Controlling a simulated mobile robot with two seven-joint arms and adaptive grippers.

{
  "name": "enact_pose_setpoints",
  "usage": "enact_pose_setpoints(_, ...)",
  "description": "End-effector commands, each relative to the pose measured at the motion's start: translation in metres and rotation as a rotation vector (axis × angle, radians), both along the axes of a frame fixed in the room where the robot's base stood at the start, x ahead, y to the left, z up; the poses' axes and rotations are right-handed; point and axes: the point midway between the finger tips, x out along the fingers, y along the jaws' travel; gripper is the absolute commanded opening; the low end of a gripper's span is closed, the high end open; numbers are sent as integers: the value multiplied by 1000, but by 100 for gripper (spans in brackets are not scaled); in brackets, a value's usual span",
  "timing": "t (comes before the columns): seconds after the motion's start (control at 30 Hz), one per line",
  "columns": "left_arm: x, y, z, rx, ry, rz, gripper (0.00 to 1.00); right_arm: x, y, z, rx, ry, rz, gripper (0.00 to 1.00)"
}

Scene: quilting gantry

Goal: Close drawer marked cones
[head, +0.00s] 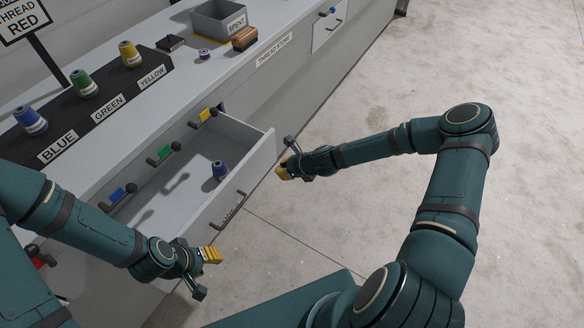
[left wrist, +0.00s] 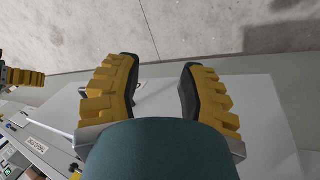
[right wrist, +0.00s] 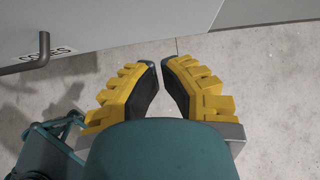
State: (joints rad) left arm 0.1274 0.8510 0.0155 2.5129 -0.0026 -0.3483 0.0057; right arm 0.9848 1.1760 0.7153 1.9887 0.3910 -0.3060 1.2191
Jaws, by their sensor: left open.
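The open drawer (head: 258,168) is pulled out of the grey counter. Its front bears a dark bar handle (head: 229,208); a partly readable label, apparently CONES, shows beside the handle (right wrist: 36,55) in the right wrist view. A blue cone (head: 219,171) stands inside on the drawer floor. My left gripper (head: 206,272) is open and empty, in front of the drawer's near end. My right gripper (head: 285,158) is just outside the far end of the drawer front, apart from the handle. Its fingertips (right wrist: 162,63) nearly meet with a narrow gap, nothing between them.
Blue (head: 30,120), green (head: 83,83) and yellow (head: 130,54) cones stand on a black labelled strip on the counter. A grey SPENT bin (head: 215,20) and small items stand further back. The floor (head: 370,215) beside the counter is bare.

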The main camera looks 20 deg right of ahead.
Motion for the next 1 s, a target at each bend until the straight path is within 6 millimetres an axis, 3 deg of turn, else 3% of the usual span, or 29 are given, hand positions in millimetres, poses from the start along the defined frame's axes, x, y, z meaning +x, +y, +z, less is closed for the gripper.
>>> enact_pose_setpoints(0.1,1,0,-7,0,-3,0,40,13,10,-18,0,0,1,0)
enact_pose_setpoints(0.4,2,0,-9,1,-5,1,40,41,30,-15,-2,0,2,0)
enact_pose_setpoints(1.0,2,0,-10,1,-5,1,40,49,36,-15,-2,0,3,0)
